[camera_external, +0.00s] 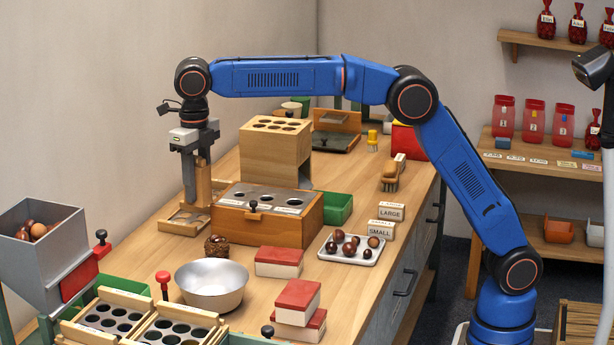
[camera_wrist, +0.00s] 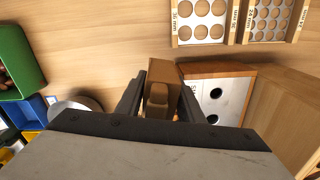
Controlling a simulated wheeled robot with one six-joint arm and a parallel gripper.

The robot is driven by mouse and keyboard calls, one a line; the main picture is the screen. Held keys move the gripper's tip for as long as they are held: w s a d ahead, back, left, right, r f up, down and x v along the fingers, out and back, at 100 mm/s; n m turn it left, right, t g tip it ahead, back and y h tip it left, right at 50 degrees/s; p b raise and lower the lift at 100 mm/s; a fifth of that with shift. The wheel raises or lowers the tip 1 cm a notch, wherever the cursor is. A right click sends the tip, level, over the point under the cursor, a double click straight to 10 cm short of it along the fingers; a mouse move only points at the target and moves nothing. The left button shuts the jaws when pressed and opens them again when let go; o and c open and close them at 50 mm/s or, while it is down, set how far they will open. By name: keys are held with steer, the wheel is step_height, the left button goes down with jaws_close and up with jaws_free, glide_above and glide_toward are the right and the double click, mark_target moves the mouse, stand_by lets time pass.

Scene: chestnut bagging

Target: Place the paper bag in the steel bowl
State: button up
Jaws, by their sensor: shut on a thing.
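My gripper (camera_external: 188,190) points down, left of the wooden box with a steel top. In the wrist view, its two dark fingers (camera_wrist: 160,100) are shut on the brown paper bag (camera_wrist: 164,72). The bag also shows as a narrow tan shape at the fingers in the external view (camera_external: 203,184), partly hidden by them. The steel bowl (camera_external: 211,288) stands empty on the table, nearer the camera than my gripper. A silvery curved rim, apparently the bowl (camera_wrist: 88,102), shows at the left of the wrist view, partly hidden by my gripper.
The wooden box (camera_external: 268,212) stands right of my gripper, with a taller wooden block (camera_external: 275,150) behind. A dark brown round thing (camera_external: 216,246) lies just behind the bowl. Red-topped boxes (camera_external: 279,262) stand to its right, a grey hopper (camera_external: 40,250) to its left.

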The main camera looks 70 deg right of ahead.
steer(key=s+a+n, duration=0.1)
steer(key=s+a, duration=0.2)
steer(key=a, duration=0.4)
steer(key=s+a, duration=0.4)
steer(key=a, duration=0.3)
steer(key=n, duration=0.1)
glide_toward(211, 283)
steer(key=s+a+r, duration=0.3)
steer(key=a, duration=0.2)
steer(key=shift+w+f, duration=0.2)
steer(key=shift+f, duration=4.75)
steer(key=o, duration=1.2)
steer(key=shift+f, duration=0.15)
steer(key=shift+c, duration=0.2)
step_height(211, 283, up, 12)
steer(key=shift+r, duration=0.2)
steer(key=shift+d, duration=0.1)
